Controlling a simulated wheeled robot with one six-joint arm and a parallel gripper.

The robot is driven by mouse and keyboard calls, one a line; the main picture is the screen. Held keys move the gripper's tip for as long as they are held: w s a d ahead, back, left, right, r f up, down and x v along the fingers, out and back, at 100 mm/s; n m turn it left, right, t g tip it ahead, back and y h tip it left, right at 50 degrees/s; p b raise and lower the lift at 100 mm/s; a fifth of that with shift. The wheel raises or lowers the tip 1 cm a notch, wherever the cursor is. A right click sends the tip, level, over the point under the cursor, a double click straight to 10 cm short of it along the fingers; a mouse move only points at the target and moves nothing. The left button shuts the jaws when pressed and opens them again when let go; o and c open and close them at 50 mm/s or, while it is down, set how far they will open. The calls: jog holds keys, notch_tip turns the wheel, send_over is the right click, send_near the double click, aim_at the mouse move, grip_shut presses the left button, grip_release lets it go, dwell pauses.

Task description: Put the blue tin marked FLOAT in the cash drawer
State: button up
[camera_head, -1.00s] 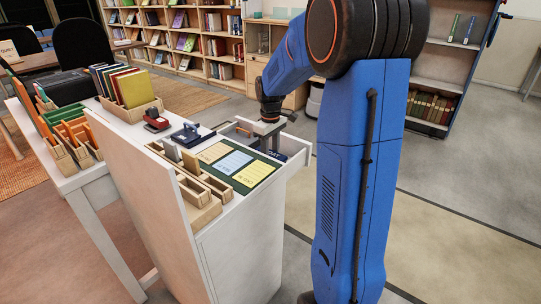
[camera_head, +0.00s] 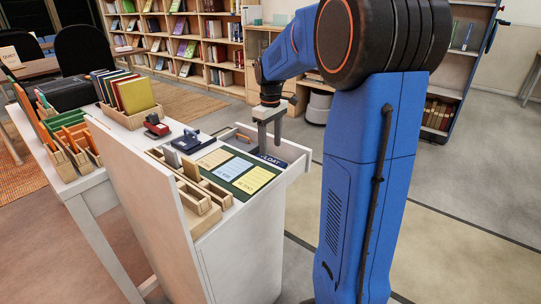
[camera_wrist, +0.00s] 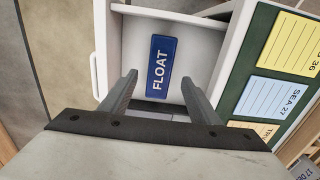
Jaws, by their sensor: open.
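The blue tin marked FLOAT (camera_wrist: 161,66) lies inside the open white cash drawer (camera_wrist: 208,32) in the wrist view, label facing up. In the head view the tin (camera_head: 271,161) shows only partly below my gripper, at the front end of the drawer (camera_head: 290,173). My gripper (camera_head: 269,149) points down over the tin, open and empty. In the wrist view its two fingertips appear on either side of the tin's near end, with gaps beside it. The height between fingertips and tin is hard to judge.
A green board (camera_head: 236,172) with coloured cards lies beside the drawer on the desk. Wooden trays (camera_head: 200,190), a blue stamp-like item (camera_head: 190,139) and a red one (camera_head: 156,126) are nearby.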

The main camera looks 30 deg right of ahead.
aim_at(270, 160)
jog(key=s+a+r+t, duration=0.1)
jog(key=s+a+r, duration=0.1)
jog(key=s, duration=0.3)
jog(key=s+a+r+m, duration=0.1)
jog(key=s+a+r, duration=0.1)
jog(key=s+a, duration=0.3)
jog(key=s+a+r+m+t, duration=0.1)
jog(key=s+a+r, duration=0.1)
jog(key=s+a, duration=0.2)
jog(key=shift+s+r+t, duration=0.1)
jog(key=shift+s+t, duration=0.2)
jog(key=shift+s, duration=0.9)
jog(key=s+a+f+m+t, duration=0.1)
jog(key=s+a+f, duration=0.1)
jog(key=s, duration=0.5)
jog(key=s+a+f+m+t, duration=0.1)
jog(key=s+a+f, duration=0.2)
jog(key=s, duration=0.4)
jog(key=shift+f, duration=0.6)
